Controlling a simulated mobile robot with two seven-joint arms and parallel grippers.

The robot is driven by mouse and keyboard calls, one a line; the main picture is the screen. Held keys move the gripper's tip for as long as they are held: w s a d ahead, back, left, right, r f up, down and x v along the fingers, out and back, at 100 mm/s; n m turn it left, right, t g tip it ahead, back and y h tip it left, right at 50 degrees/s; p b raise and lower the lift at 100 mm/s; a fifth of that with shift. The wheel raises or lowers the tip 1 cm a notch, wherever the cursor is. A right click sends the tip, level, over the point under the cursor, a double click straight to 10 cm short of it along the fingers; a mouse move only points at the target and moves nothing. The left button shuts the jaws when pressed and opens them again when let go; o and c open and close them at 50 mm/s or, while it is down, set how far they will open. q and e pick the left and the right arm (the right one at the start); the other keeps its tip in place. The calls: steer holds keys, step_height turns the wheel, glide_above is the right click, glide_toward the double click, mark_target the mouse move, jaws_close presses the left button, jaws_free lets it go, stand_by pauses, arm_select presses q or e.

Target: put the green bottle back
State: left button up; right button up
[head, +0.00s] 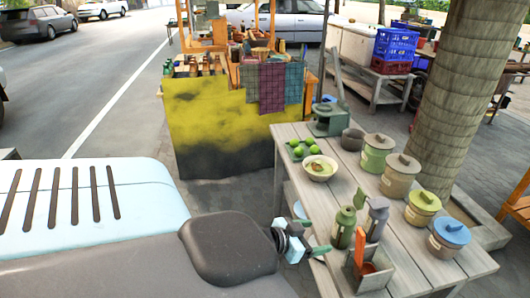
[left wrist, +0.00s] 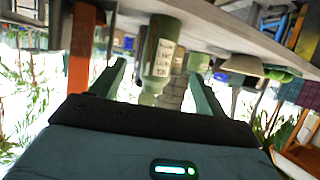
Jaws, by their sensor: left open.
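A green bottle (head: 343,228) stands upright on the wooden table, beside a small grey caddy (head: 352,280). My left gripper (head: 314,238) is open at the table's left edge, just left of the bottle, its green fingers pointing at it. In the left wrist view, which is upside down, the labelled green bottle (left wrist: 162,60) shows between the two open fingers (left wrist: 158,76). I cannot tell how deep it sits between them. Another green bottle (head: 360,198) and a grey bottle (head: 377,218) stand close behind. My right gripper is not in view.
The caddy holds an orange item (head: 360,248). Lidded jars, including a blue-lidded one (head: 450,236), line the table's right side. A bowl (head: 320,169) and green fruits (head: 309,142) are further back. The table's middle (head: 405,235) is clear. A tree trunk (head: 465,90) stands beyond.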

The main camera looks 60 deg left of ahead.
arm_select(q)
steer(key=s+d+f+g, duration=0.2)
steer(key=s+d+f, duration=0.3)
steer(key=s, duration=0.5)
steer(key=s+d+f+g, duration=0.1)
steer(key=s+d+f, duration=0.5)
steer(key=s, duration=0.4)
steer(key=s+d+f+g, duration=0.2)
steer(key=s+d+f, duration=0.3)
steer(key=s+f, duration=0.3)
steer(key=shift+s+d+g, duration=0.2)
steer(key=shift+s+g, duration=0.1)
steer(key=shift+s, duration=0.7)
